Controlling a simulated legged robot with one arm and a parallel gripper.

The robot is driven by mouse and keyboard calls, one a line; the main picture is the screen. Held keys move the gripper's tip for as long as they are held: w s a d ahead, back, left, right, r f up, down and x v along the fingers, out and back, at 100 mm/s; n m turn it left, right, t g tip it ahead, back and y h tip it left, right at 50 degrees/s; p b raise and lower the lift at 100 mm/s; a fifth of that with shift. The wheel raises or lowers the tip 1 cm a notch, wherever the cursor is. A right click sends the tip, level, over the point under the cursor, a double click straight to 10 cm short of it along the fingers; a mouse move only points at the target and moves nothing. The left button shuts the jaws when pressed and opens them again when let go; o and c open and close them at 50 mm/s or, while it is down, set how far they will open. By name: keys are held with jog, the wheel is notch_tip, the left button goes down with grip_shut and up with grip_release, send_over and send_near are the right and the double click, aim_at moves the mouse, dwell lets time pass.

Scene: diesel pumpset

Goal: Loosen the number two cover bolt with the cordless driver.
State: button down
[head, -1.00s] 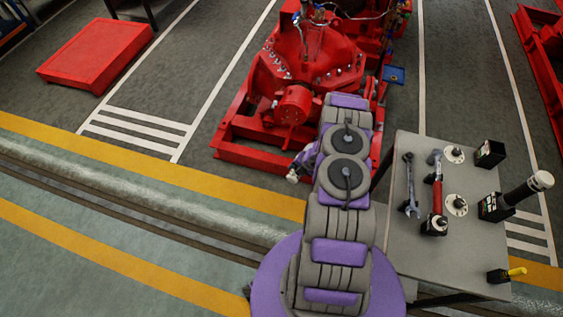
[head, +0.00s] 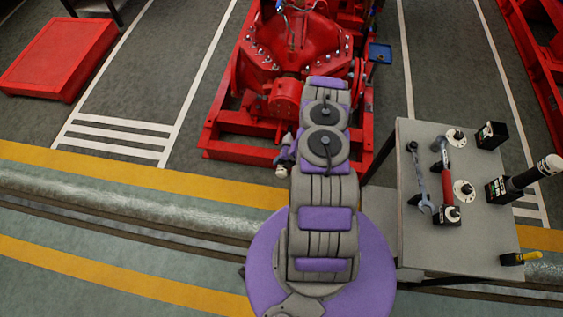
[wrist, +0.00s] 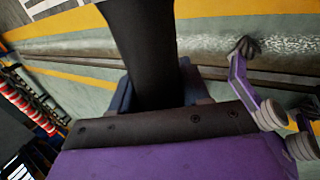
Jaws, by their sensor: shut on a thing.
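My gripper (wrist: 158,92) is shut on a thick black body (wrist: 147,45) in the wrist view, which looks like the cordless driver. Only this part of it shows, and its bit end is out of frame. In the head view my own arm hides the gripper and what it holds. The red pump (head: 290,45) stands beyond the arm, with several bolts (head: 264,57) around its cover. I cannot tell which is number two. Whether the tool touches any bolt cannot be seen.
A grey table (head: 425,245) at right holds a wrench (head: 421,185), a red-handled tool (head: 448,185), black holders (head: 491,135) and a yellow-handled tool (head: 520,258). The red base frame (head: 235,147) edges the pump. A red platform (head: 60,55) lies far left, with open floor between.

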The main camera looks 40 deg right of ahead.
jog(key=shift+s+r+p, duration=0.1)
jog(key=shift+r+p, duration=0.05)
jog(key=shift+p, duration=0.35)
jog(key=shift+w+d+f+b, duration=0.2)
jog(key=shift+d+b, duration=0.05)
jog(key=shift+b, duration=0.3)
jog(key=shift+w+d+f+b, duration=0.1)
jog(key=shift+w+d+b, duration=0.45)
jog(key=shift+b, duration=0.7)
jog(key=shift+w+d+b, duration=0.75)
jog(key=shift+d+b, duration=0.15)
jog(key=shift+b, duration=0.25)
jog(key=shift+r, duration=0.35)
jog(key=shift+w+d+b, duration=0.2)
jog(key=shift+d+b, duration=0.05)
jog(key=shift+b, duration=0.1)
jog(key=shift+a, duration=0.1)
